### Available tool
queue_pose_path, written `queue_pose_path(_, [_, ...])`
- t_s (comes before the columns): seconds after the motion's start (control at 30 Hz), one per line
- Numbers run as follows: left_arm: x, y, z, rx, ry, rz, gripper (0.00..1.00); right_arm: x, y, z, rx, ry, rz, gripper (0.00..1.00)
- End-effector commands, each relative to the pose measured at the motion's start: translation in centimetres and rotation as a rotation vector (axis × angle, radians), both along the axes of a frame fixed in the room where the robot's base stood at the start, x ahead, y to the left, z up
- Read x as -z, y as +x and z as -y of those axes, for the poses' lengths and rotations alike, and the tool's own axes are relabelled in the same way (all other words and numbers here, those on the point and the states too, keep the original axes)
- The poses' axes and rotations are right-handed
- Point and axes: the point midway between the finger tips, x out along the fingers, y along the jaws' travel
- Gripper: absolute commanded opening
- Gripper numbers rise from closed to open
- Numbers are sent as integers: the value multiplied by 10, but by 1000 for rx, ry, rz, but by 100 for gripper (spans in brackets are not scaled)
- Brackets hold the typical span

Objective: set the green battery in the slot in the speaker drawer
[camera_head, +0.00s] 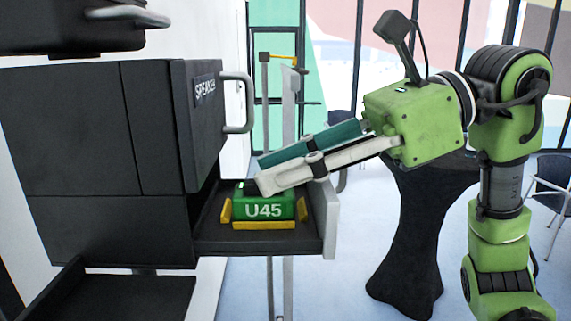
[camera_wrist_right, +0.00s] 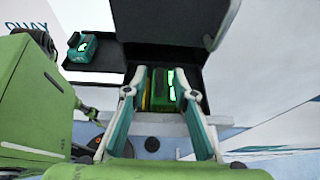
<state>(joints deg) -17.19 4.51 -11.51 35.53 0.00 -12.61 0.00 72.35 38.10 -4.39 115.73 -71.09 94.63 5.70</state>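The green battery marked U45 (camera_head: 263,209) is in the open drawer (camera_head: 240,241) under the front labelled SPEAKER (camera_head: 206,88). It sits upright and level between yellow slot guides (camera_head: 226,212); I cannot tell whether it is fully down. My right gripper (camera_head: 256,174) reaches in from the right, its fingertips just above and behind the battery top. In the right wrist view the gripper (camera_wrist_right: 162,73) has its fingers apart, with the green battery (camera_wrist_right: 169,95) showing below and between them. I see no clear grip on it. My left gripper does not show.
The dark cabinet (camera_head: 70,150) fills the left, with a grey handle (camera_head: 238,103) on the upper drawer. Another green battery (camera_wrist_right: 82,47) lies on a dark tray near a QUAY label in the right wrist view. A dark pedestal table (camera_head: 420,230) stands at right.

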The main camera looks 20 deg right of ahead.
Motion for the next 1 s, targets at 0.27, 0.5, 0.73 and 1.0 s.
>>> queue_pose_path(0.27, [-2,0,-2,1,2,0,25,-2,0,0,0,1,0,25])
queue_pose_path(0.5, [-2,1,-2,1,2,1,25,-14,-3,14,7,0,2,25])
queue_pose_path(0.73, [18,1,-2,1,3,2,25,-36,-17,62,6,3,2,25])
queue_pose_path(1.0, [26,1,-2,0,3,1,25,-54,-30,99,2,2,1,25])
